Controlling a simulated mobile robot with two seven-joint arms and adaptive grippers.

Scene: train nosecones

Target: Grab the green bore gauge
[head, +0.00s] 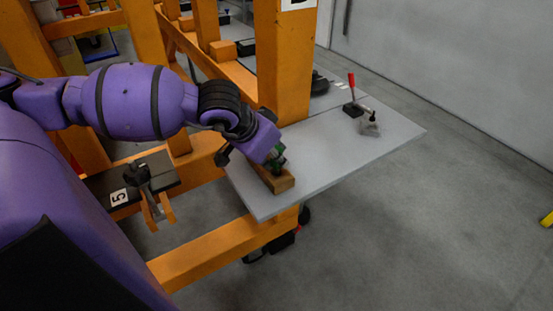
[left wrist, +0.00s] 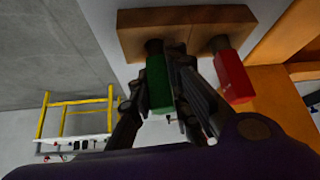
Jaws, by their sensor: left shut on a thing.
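The green bore gauge (left wrist: 157,84) stands in a wooden block (left wrist: 190,20) in the left wrist view, between the fingers of my left gripper (left wrist: 160,105). The gripper is shut on it. In the head view, my left gripper (head: 268,150) is over the wooden block (head: 276,180) on the grey table, and a bit of green (head: 277,158) shows beside it. A red-handled gauge (left wrist: 232,76) stands in the same block, just right of the gripper in the left wrist view. My right gripper is in neither view.
The grey table (head: 330,160) holds a red-handled tool on a stand (head: 353,100) and a small clear object (head: 369,127) toward its far right. An orange post (head: 284,60) rises close behind the gripper. The table's front right part is clear.

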